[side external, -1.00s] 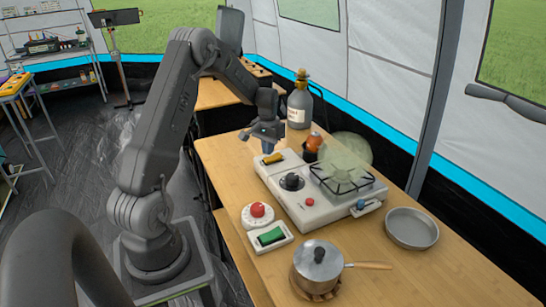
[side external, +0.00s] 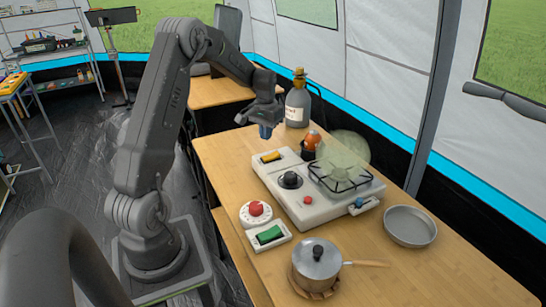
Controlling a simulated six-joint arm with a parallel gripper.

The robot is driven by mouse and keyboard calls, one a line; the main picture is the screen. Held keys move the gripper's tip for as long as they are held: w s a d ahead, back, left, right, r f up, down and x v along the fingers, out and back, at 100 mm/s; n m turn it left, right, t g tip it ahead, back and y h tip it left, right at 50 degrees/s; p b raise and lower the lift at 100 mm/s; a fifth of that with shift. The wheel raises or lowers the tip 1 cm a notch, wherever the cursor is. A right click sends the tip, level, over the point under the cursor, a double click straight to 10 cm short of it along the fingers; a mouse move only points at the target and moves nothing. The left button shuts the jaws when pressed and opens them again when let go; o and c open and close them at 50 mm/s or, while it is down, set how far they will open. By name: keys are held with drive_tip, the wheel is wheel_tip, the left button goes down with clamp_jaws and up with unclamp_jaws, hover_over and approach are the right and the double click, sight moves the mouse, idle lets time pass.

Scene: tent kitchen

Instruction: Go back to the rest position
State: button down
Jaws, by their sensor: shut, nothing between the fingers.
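My gripper (side external: 265,130) hangs in the air above the back left part of the wooden table (side external: 405,272), left of the grey bottle. It points down, is shut and holds nothing. It is apart from the white camp stove (side external: 322,205) and from the yellow switch (side external: 271,157) on its white base. My arm rises from its base at the left and bends over toward the table.
A grey bottle (side external: 297,105) stands close to the right of my gripper. A lidded pot (side external: 316,262), a grey pan (side external: 410,226), a red button (side external: 256,209) and a green switch (side external: 270,235) are on the table. The tent wall is behind.

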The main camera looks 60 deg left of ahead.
drive_tip(key=s+d+r+m+t+y, duration=0.1)
drive_tip(key=d+r, duration=0.5)
drive_tip(key=d, duration=0.3)
drive_tip(key=s+d+r+m+t, duration=0.1)
drive_tip(key=s+d+r+m, duration=0.1)
drive_tip(key=d+r, duration=0.55)
drive_tip(key=s+d+r+m+t+h, duration=0.1)
drive_tip(key=s+d+r+m+t, duration=0.1)
drive_tip(key=s+d, duration=1.3)
drive_tip(key=shift+s+d+m+t, duration=0.2)
drive_tip(key=shift+d+m+t, duration=0.35)
drive_tip(key=shift+t, duration=0.25)
